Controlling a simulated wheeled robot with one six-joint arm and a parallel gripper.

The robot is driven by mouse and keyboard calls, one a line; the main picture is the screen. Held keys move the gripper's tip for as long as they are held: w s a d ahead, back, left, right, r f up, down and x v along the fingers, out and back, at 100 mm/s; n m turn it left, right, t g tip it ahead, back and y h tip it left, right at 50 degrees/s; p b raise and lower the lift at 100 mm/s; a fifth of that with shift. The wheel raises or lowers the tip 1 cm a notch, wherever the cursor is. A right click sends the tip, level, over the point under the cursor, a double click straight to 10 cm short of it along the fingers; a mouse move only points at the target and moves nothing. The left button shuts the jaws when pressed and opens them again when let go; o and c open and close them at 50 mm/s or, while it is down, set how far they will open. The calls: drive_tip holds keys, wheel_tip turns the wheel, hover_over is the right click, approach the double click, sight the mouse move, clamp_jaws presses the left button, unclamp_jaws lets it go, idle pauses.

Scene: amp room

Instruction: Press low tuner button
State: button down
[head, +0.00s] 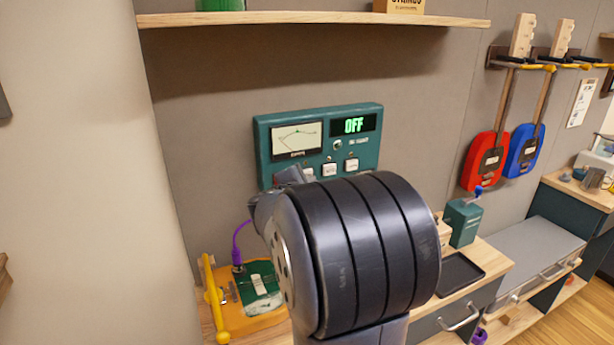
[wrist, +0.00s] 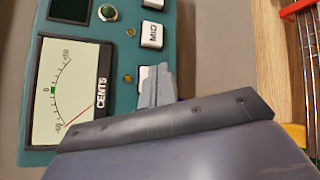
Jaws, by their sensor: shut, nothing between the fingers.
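The teal tuner panel (head: 262,140) is on the wall, with a needle meter (head: 297,140) at left and a display (head: 354,125) reading OFF at right. Below are white buttons in a row. In the wrist view the MID button (wrist: 152,35) is clear, and the button below it (wrist: 142,72), beside the meter (wrist: 70,92), is partly hidden by my gripper (wrist: 156,86). Its label is hidden. My gripper is shut and empty, its tip overlapping that button; I cannot tell whether they touch. In the head view my gripper (head: 288,177) is at the panel's lower left.
A wooden shelf (head: 310,19) runs above the panel. Below is a bench with a yellow-orange device (head: 242,319) with a purple cable, a green box (head: 462,222) and a black tray (head: 458,273). Red (head: 486,160) and blue (head: 524,150) guitars hang at right.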

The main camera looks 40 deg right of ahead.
drive_tip(key=shift+w, duration=0.1)
drive_tip(key=shift+w+d, duration=0.1)
drive_tip(key=shift+w, duration=0.2)
drive_tip(key=shift+w+d, duration=0.1)
drive_tip(key=shift+w, duration=0.35)
idle(0.6)
drive_tip(key=shift+s+b, duration=0.1)
drive_tip(key=shift+b, duration=0.25)
drive_tip(key=shift+s+a+b, duration=0.2)
drive_tip(key=shift+s+b, duration=0.15)
drive_tip(key=shift+s, duration=0.4)
drive_tip(key=s, duration=0.2)
drive_tip(key=s+a+b, duration=0.1)
drive_tip(key=s, duration=0.2)
drive_tip(key=shift+a, duration=0.1)
drive_tip(key=shift+w, duration=0.1)
idle(0.4)
